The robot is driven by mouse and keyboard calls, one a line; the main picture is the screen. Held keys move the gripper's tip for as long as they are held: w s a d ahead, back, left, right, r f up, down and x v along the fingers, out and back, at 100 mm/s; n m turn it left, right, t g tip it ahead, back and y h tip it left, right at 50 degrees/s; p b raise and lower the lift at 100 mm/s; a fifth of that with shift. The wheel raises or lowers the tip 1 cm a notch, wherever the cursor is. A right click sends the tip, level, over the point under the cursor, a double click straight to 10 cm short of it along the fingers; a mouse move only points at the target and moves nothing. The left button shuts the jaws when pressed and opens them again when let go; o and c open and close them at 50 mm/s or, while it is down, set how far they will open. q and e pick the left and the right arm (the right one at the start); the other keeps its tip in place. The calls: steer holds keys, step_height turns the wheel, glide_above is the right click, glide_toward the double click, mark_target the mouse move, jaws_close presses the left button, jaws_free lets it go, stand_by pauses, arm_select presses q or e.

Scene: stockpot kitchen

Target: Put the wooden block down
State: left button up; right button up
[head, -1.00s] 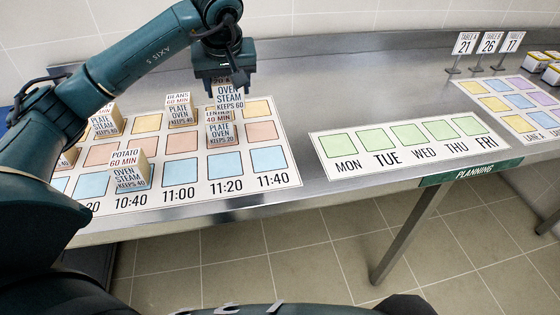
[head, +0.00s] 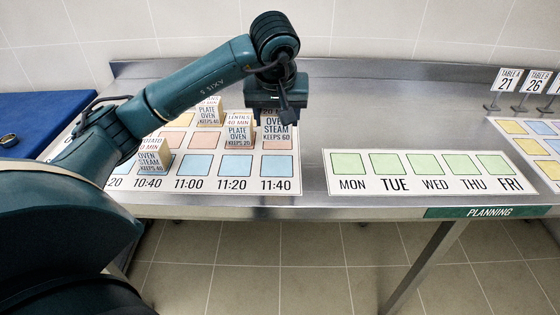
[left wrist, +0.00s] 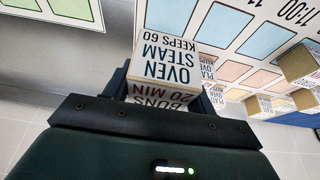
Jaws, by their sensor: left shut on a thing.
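My left gripper (head: 277,112) is shut on a wooden block (head: 277,134) with a pale top and a white label reading "OVEN STEAM KEEPS 60". My right gripper is not in view.
The lentils block (head: 238,134) stands close to the left of the held block. Beans (head: 208,116) and potato (head: 152,160) blocks stand farther left. The weekday board (head: 420,192) at right is empty. Table signs (head: 506,84) stand at the far right. The counter's front edge is near.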

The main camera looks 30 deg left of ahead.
arm_select(q)
step_height(320, 180, down, 9)
steer(key=shift+r, duration=0.15)
stand_by(0.4)
steer(key=shift+f+b, duration=0.25)
steer(key=shift+b, duration=0.05)
steer(key=o, duration=1.1)
steer(key=shift+c, duration=0.2)
steer(key=shift+r, duration=0.1)
